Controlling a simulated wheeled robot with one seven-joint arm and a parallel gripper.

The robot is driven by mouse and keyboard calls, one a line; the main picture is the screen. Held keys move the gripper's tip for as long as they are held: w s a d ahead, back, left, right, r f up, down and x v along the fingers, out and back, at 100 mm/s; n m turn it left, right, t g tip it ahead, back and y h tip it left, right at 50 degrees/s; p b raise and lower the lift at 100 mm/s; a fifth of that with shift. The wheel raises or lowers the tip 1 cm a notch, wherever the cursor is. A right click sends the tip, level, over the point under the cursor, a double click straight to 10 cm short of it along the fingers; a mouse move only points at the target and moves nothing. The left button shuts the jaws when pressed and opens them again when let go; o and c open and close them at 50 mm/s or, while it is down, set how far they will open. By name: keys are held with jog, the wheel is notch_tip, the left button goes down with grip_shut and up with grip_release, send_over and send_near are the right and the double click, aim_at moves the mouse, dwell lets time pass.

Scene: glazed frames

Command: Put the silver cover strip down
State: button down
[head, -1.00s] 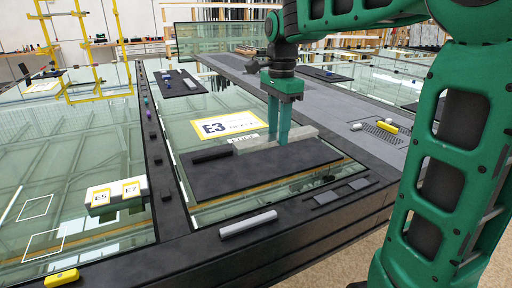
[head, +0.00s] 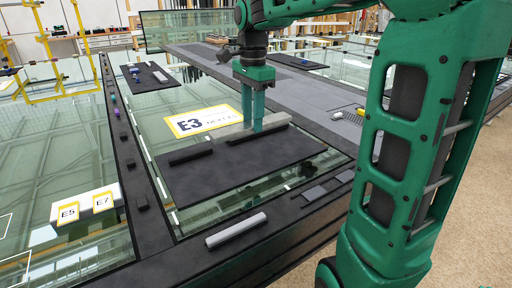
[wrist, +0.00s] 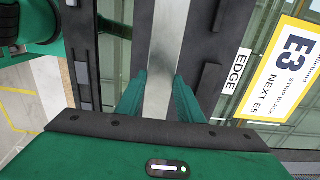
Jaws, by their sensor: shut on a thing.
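The silver cover strip (head: 234,132) is a long, pale metal bar low over the far part of a black mat (head: 220,178). It also shows in the wrist view (wrist: 165,45), running away between my fingers. My gripper (head: 258,128) points straight down and is shut on the strip, with a finger on each side (wrist: 159,85). I cannot tell whether the strip touches the mat or hangs just above it.
A short black bar (head: 190,156) lies at the strip's left end. A yellow-edged E3 label (head: 196,121) lies on the glass behind. Another silver bar (head: 236,230) rests on the near black frame edge. E5 (head: 68,212) and E7 (head: 103,203) labels are at left. The mat's front is bare.

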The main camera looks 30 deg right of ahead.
aim_at(281, 114)
jog(key=d+f, duration=0.2)
jog(key=d, duration=0.1)
jog(key=w+d+f, duration=0.1)
jog(key=d+f, duration=0.1)
jog(key=d, duration=0.2)
jog(key=d+f, duration=0.2)
jog(key=d, duration=0.1)
jog(key=shift+w+d+f, duration=0.15)
jog(key=shift+d+f, duration=0.05)
jog(key=shift+d, duration=0.05)
jog(key=shift+f, duration=2)
jog(key=shift+f, duration=0.15)
jog(key=c, duration=1.2)
grip_release()
notch_tip(281, 114, up, 12)
jog(key=shift+r, duration=0.2)
